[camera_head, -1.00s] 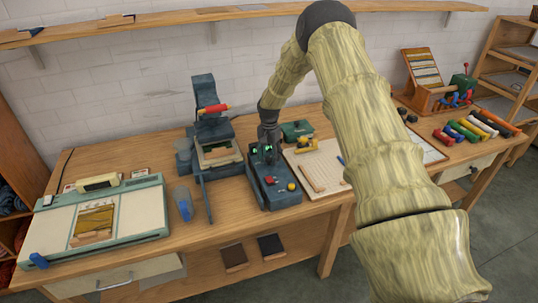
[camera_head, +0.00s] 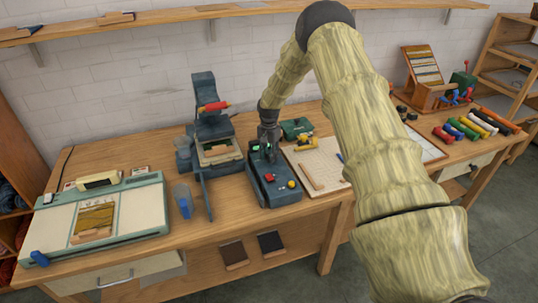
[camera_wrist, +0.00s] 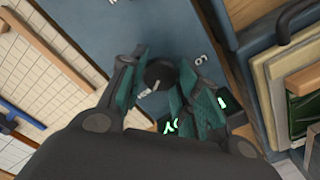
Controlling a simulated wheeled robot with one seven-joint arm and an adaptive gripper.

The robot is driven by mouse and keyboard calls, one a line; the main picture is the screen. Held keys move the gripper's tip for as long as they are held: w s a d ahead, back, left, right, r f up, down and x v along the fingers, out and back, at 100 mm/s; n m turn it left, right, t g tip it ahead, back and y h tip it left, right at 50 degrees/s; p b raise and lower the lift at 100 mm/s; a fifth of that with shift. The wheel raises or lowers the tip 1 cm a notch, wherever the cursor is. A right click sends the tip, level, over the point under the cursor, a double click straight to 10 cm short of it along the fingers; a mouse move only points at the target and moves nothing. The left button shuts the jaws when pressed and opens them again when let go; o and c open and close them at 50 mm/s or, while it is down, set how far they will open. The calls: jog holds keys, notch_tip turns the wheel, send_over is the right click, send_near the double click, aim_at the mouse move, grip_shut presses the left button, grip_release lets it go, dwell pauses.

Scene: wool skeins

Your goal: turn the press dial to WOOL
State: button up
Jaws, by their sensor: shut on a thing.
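The press dial (camera_wrist: 159,74) is a dark round knob on the blue control box (camera_wrist: 165,25). In the wrist view my gripper (camera_wrist: 162,82) has its two green-padded fingers on either side of the knob, shut on it. White marks show beside the knob, but I cannot read which setting it points to. Green glowing characters (camera_wrist: 170,127) are partly hidden by the fingers. In the head view my gripper (camera_head: 268,146) is over the back of the box (camera_head: 268,192), hiding the dial. The blue press (camera_head: 214,130) stands just left of the box.
A red button (camera_head: 269,178) and a yellow one (camera_head: 291,184) are on the box front. A gridded board (camera_head: 325,172) with wooden strips lies to the right. A blue-filled cup (camera_head: 183,203) and the press's long lever (camera_head: 207,195) stand to the left.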

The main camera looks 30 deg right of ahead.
jog(key=n+b, duration=0.3)
jog(key=n, duration=0.2)
jog(key=shift+n, duration=0.3)
jog(key=n+b, duration=0.1)
jog(key=n, duration=0.4)
jog(key=shift+n+b, duration=0.35)
jog(key=shift+n, duration=0.05)
jog(key=shift+r, duration=0.1)
jog(key=o, duration=1.1)
jog(key=shift+c, duration=0.2)
